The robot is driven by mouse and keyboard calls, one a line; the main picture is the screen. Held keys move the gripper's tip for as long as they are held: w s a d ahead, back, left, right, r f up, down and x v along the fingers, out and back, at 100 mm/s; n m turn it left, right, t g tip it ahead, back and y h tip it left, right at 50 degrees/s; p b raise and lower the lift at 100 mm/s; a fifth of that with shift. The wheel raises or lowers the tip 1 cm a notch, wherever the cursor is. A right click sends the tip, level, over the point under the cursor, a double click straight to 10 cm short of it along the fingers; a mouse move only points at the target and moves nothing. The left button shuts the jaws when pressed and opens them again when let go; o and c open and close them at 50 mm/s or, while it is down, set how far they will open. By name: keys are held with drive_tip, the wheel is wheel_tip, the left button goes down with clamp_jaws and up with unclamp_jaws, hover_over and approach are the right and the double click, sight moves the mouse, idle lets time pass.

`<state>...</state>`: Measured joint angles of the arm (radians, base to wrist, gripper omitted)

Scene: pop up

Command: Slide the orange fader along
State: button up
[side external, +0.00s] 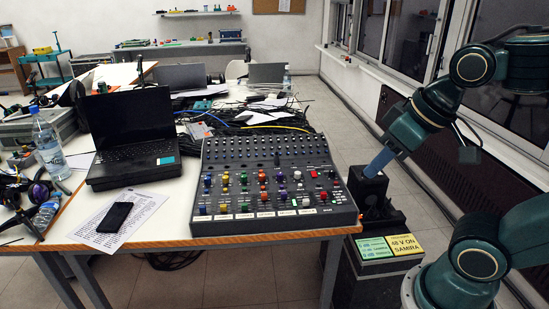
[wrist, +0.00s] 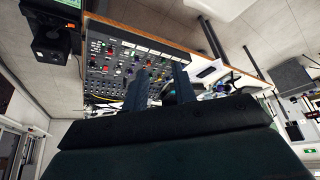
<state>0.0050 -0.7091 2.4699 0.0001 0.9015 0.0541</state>
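The mixing console (side external: 268,190), a dark panel with rows of coloured knobs and buttons, lies on the table's right end. Small orange-red caps (side external: 264,178) show near its middle, but I cannot tell which is the orange fader. My gripper (side external: 371,172) hangs to the right of the console, clear of it, its blue-grey fingers pointing down and left. In the wrist view, the two fingers (wrist: 160,72) stand apart with a gap between them and nothing visibly held. The console (wrist: 118,62) shows beyond them, partly hidden by the fingers.
A black box (side external: 368,186) on a dark stand is close to my gripper.

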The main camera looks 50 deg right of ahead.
drive_tip(key=w+d+r+m+g, duration=0.2)
drive_tip(key=w+m, duration=0.6)
drive_tip(key=w, duration=0.5)
drive_tip(key=m+g, duration=0.3)
drive_tip(key=m, duration=1.5)
hover_over(264, 194)
wheel_tip(264, 194, down, 25)
drive_tip(key=shift+s+r, duration=0.1)
drive_tip(key=shift+r, duration=0.1)
drive_tip(key=shift+f, duration=0.3)
drive_tip(key=shift+f, duration=0.1)
drive_tip(key=shift+f, duration=3.9)
drive_tip(key=shift+c, duration=0.5)
drive_tip(key=shift+r, duration=0.1)
clamp_jaws()
